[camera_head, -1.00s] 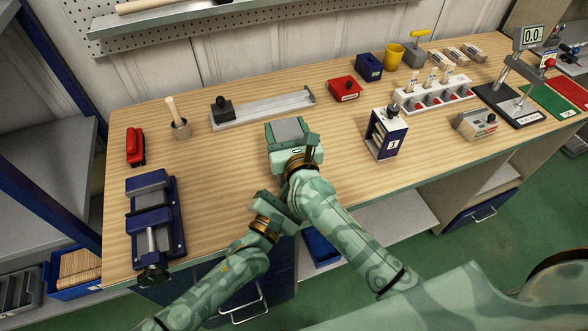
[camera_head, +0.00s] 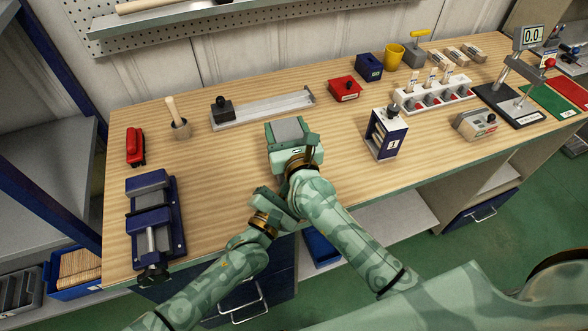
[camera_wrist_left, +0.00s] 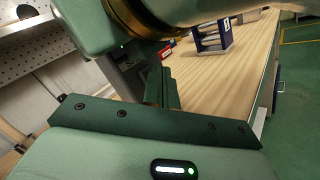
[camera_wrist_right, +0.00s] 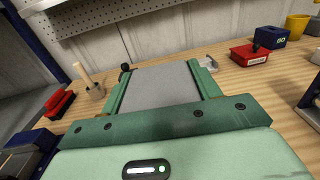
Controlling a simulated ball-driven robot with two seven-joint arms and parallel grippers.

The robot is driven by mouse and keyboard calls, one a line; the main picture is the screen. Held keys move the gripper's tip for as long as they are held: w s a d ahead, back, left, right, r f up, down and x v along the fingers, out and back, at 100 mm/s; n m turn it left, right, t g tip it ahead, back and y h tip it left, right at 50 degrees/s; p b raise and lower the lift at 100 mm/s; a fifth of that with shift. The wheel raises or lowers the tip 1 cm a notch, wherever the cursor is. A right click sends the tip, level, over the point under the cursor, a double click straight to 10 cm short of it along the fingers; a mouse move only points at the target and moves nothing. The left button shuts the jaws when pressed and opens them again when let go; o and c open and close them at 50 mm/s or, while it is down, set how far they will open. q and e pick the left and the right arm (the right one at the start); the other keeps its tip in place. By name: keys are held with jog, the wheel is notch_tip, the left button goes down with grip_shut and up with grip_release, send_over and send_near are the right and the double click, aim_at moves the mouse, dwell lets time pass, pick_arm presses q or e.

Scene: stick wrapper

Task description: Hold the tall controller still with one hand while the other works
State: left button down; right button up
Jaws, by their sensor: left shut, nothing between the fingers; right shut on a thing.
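A grey, flat-faced block, apparently the tall controller (camera_head: 288,130), stands on the bench in front of my right arm. My right gripper (camera_head: 286,137) is shut on it, one finger along each side. In the right wrist view the controller (camera_wrist_right: 157,82) fills the space between the two green fingers; its lower part is hidden by the gripper body. My left gripper (camera_head: 268,198) is shut and empty, close to the bench's front edge, left of and below my right wrist. In the left wrist view its fingers (camera_wrist_left: 161,86) are together, with nothing between them.
A blue vise (camera_head: 152,218) stands at the left, with a red tool (camera_head: 135,147) behind it. A metal rail (camera_head: 265,108) lies behind the controller. A blue frame (camera_head: 386,134) and a white rack (camera_head: 434,94) stand to the right. The bench between vise and controller is clear.

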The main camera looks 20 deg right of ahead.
pick_arm(q)
jog(key=shift+s, duration=0.95)
jog(key=shift+s, duration=0.1)
jog(key=s, duration=0.4)
jog(key=shift+s+a, duration=0.2)
jog(key=shift+s, duration=0.2)
pick_arm(e)
jog(key=o, duration=1.3)
jog(key=shift+o, duration=0.2)
jog(key=shift+s, duration=0.1)
